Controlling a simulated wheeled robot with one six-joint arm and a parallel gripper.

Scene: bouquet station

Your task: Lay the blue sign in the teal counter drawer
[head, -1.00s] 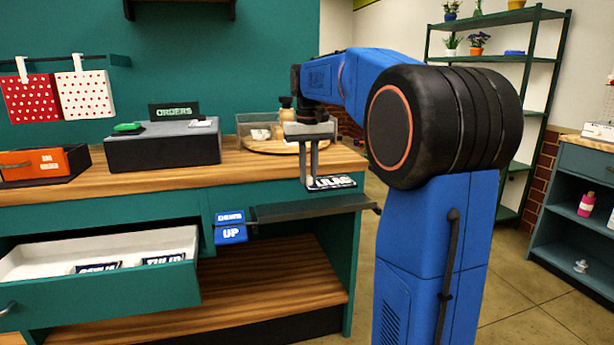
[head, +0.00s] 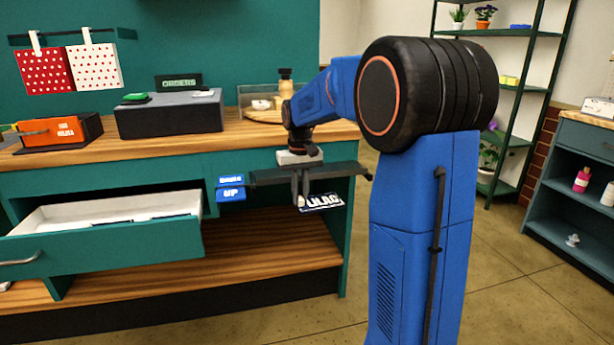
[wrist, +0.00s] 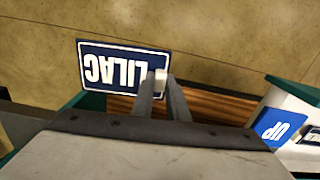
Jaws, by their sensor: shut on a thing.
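My gripper (head: 300,192) is shut on a blue sign with a white border that reads LILAC (head: 322,202). It holds the sign by one edge, in front of the counter and below the worktop's level. The sign also shows in the wrist view (wrist: 122,68), beyond the fingertips and upside down. The teal counter drawer (head: 110,252) is pulled open at the left, with a white inside. Dark flat signs (head: 140,219) lie in it, mostly hidden by its front. The gripper and the sign are to the right of the drawer, apart from it.
An open wooden shelf (head: 240,258) lies below. A dark box (head: 170,116) and an orange box (head: 62,133) stand on the worktop.

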